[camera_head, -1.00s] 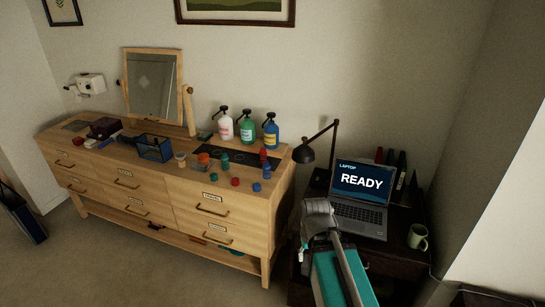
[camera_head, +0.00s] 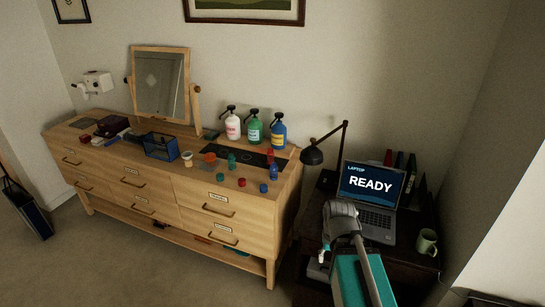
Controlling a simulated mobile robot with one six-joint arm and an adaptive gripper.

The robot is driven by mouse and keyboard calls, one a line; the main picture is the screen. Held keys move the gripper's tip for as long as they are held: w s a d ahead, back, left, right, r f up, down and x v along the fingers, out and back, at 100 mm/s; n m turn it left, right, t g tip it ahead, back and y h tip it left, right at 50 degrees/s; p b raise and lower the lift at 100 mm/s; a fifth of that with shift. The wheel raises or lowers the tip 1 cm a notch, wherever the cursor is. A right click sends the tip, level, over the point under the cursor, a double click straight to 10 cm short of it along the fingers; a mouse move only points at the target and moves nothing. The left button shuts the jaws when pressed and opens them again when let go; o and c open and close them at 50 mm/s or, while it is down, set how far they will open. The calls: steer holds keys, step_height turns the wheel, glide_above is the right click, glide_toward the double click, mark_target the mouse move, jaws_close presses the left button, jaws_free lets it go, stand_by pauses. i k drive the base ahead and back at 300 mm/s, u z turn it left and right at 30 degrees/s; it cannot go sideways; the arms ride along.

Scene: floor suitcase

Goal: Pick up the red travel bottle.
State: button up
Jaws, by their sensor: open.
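The red travel bottle (camera_head: 270,156) stands upright on the right part of the wooden dresser top (camera_head: 288,178). It is small, and a blue bottle (camera_head: 273,172) stands just in front of it. A green bottle (camera_head: 231,161) stands to its left. My gripper (camera_head: 322,257) shows only in small part at the lower end of my arm, right of the dresser and well apart from the red bottle. It is open, and I see nothing held in it. Its fingertips are hard to make out.
Pump bottles (camera_head: 254,128) stand behind the travel bottles, and loose caps (camera_head: 242,182) lie in front. A black lamp (camera_head: 313,155) rises between the dresser and the laptop (camera_head: 369,185). A mug (camera_head: 427,242) stands at the right. The floor before the dresser is clear.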

mark_target(270, 154)
steer(key=z, duration=0.05)
steer(key=i, duration=0.95)
steer(key=u, duration=0.05)
